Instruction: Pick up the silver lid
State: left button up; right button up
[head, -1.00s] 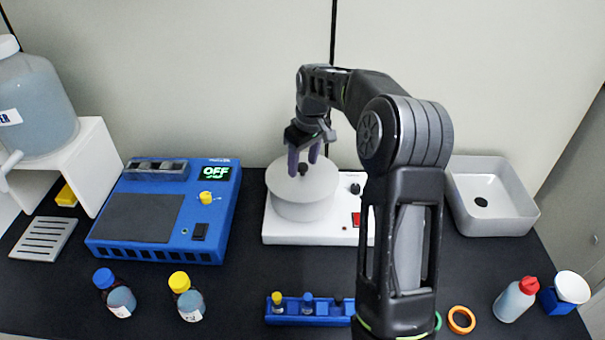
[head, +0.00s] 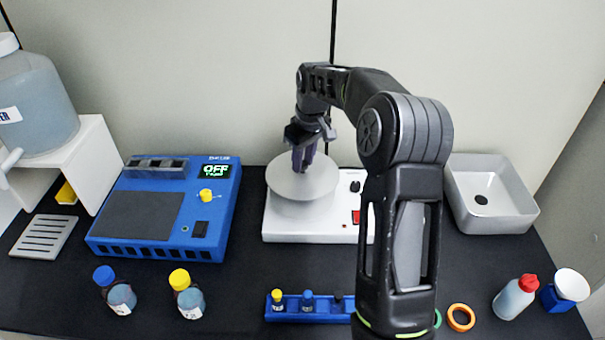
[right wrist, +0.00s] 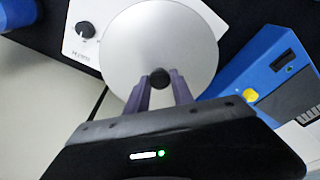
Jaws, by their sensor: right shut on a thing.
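The silver lid (head: 300,186) is a round disc on top of the round chamber of the white device (head: 282,225) at the centre of the table. In the right wrist view the silver lid (right wrist: 150,45) fills the upper middle, with a black knob (right wrist: 160,78) at its centre. My right gripper (head: 302,166) points down from above and is shut on the knob; its two purple fingers stand on either side of it in the right wrist view (right wrist: 160,88). I cannot tell whether the lid is clear of the chamber. My left gripper is not in view.
A blue device (head: 165,210) reading OFF stands to the left. A grey basin (head: 500,210) stands to the right. Two bottles with blue (head: 116,292) and yellow (head: 187,295) caps and a blue vial rack (head: 325,316) stand in front. My right arm hides part of the table.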

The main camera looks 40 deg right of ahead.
grip_shut()
dwell(0.8)
